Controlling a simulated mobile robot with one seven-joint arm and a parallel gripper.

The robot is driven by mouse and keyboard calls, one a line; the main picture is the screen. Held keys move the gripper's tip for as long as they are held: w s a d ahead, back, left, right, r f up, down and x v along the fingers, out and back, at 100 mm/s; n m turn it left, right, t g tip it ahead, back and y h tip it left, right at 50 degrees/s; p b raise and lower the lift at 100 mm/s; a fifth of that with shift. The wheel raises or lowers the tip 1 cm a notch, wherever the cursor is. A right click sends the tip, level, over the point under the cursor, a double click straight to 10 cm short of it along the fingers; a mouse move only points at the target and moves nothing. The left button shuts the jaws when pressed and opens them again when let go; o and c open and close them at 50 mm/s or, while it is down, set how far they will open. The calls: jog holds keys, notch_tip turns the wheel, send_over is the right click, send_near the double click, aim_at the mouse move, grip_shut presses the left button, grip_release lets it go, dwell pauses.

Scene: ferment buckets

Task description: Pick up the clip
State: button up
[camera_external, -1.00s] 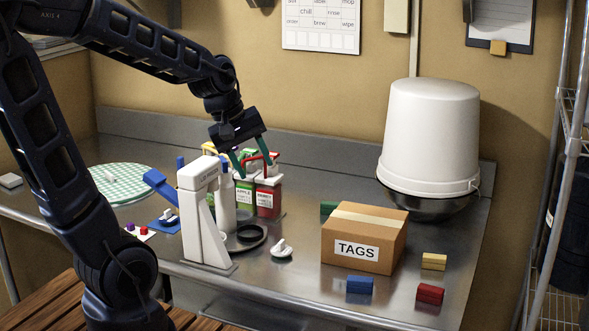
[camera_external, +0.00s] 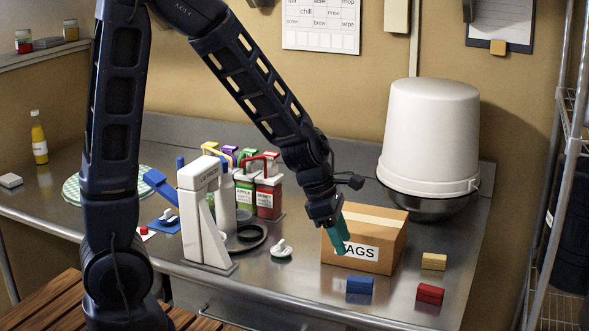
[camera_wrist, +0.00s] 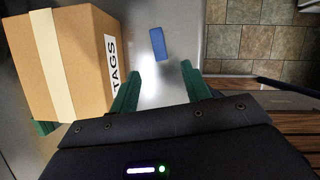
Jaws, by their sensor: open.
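A small white piece (camera_external: 282,248) with an upright tab and a dark green underside lies on the steel counter, right of the white press-like stand; it looks like a clip, but I cannot be sure. My gripper (camera_external: 342,242) is open and points down in front of the TAGS box, right of the first white piece. In the wrist view my gripper (camera_wrist: 158,75) has nothing between its green fingers, and neither white piece shows.
The TAGS box (camera_external: 384,258) stands close behind the fingers. A blue block (camera_external: 359,285), also in the wrist view (camera_wrist: 157,44), a red block (camera_external: 430,294) and a yellow block (camera_external: 434,261) lie nearby. The white stand (camera_external: 205,220), bottles and a white bucket (camera_external: 431,135) are obstacles.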

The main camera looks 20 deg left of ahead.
aim_at(361, 279)
jog(key=shift+x, duration=5.15)
jog(key=shift+w+d+r, duration=0.1)
jog(key=shift+w+d, duration=0.05)
grip_shut()
